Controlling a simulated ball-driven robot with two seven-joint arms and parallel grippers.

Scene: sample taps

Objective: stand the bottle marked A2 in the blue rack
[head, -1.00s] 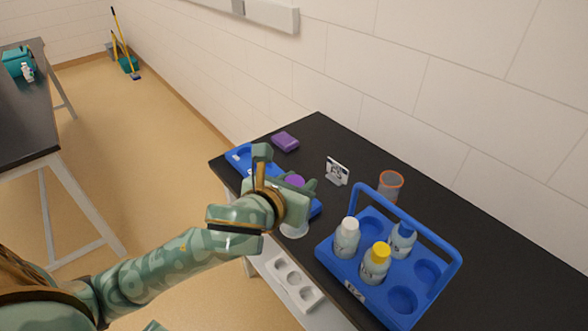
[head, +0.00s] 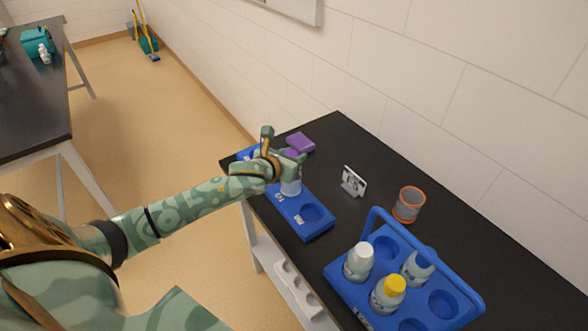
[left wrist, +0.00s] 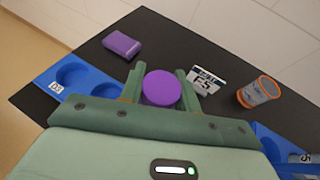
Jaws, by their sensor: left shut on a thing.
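My left gripper (head: 284,160) is shut on a bottle (head: 291,188) with a purple cap, which also shows between the fingers in the left wrist view (left wrist: 161,88). The bottle is upright over the long blue rack (head: 325,232); I cannot tell whether its base sits in a hole or hangs just above. Its marking is not readable. The rack has round holes and small white labels along its front, and also shows in the left wrist view (left wrist: 45,82). My arm and gripper hide part of it. My right gripper is not in view.
A blue carrier (head: 470,300) with a handle holds several bottles, with white, yellow and blue tops. A small sign (head: 353,181), an orange-rimmed cup (head: 409,204) and a purple block (head: 300,142) stand behind the rack. A white holed tray (head: 298,288) lies below the table edge.

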